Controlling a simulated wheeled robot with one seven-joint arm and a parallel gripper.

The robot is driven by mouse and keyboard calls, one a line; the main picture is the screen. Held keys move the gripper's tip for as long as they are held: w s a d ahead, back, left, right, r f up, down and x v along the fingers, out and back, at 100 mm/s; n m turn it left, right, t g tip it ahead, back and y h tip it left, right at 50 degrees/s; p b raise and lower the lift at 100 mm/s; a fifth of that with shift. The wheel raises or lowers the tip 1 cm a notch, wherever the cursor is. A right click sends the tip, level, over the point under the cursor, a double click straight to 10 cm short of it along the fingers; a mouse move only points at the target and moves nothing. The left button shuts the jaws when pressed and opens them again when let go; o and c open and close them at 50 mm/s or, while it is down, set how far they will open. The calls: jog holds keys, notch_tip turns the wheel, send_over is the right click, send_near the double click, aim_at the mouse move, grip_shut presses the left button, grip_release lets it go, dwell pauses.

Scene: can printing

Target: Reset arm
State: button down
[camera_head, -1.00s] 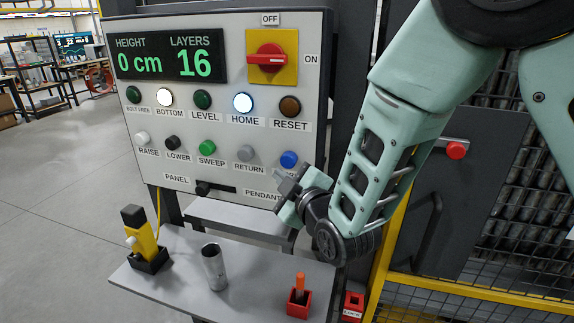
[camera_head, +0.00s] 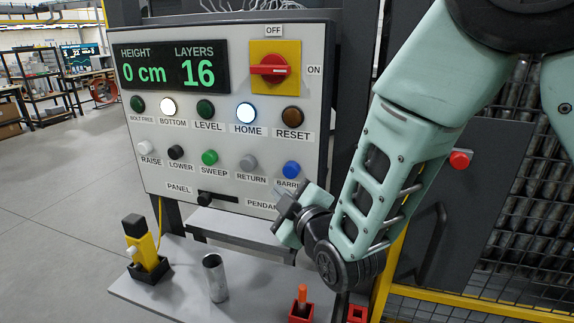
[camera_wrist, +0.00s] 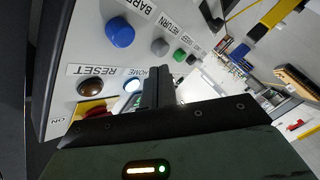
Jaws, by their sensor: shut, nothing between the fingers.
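My arm reaches down from the upper right in the head view, and my gripper (camera_head: 284,218) is in front of the lower right part of the control panel (camera_head: 140,95). It covers the end of the "PENDANT" label. The gripper is shut and empty. In the wrist view the closed fingers (camera_wrist: 158,86) point at the panel, beside the lit HOME button (camera_wrist: 132,86), the brown RESET button (camera_wrist: 90,87) and the blue button (camera_wrist: 120,32). I cannot tell the exact gap between the fingers and the panel.
A shelf (camera_head: 180,285) below the panel holds a yellow pendant (camera_head: 146,246), a metal can (camera_head: 215,278) and an orange-handled item in a red holder (camera_head: 301,306). A red rotary switch (camera_head: 272,69) sits at the panel's upper right. A yellow-framed mesh cage (camera_head: 450,295) stands at right.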

jog(key=s+d+f+m+g+h+b, duration=0.25)
jog(key=s+f+m+g+b, duration=0.2)
jog(key=s+f+g, duration=0.55)
jog(key=s+d+m+g+h+b, duration=0.1)
jog(key=s+d+g+h+b, duration=0.1)
jog(key=s+d, duration=0.3)
jog(key=s+d+m+g+h+b, duration=0.1)
jog(key=s+d, duration=0.4)
jog(key=s, duration=0.8)
jog(key=shift+s+d+f+m+g+h+b, duration=0.2)
jog(key=shift+d+f+m+g+h+b, duration=0.2)
jog(key=shift+g+h, duration=0.6)
jog(key=shift+y, duration=0.25)
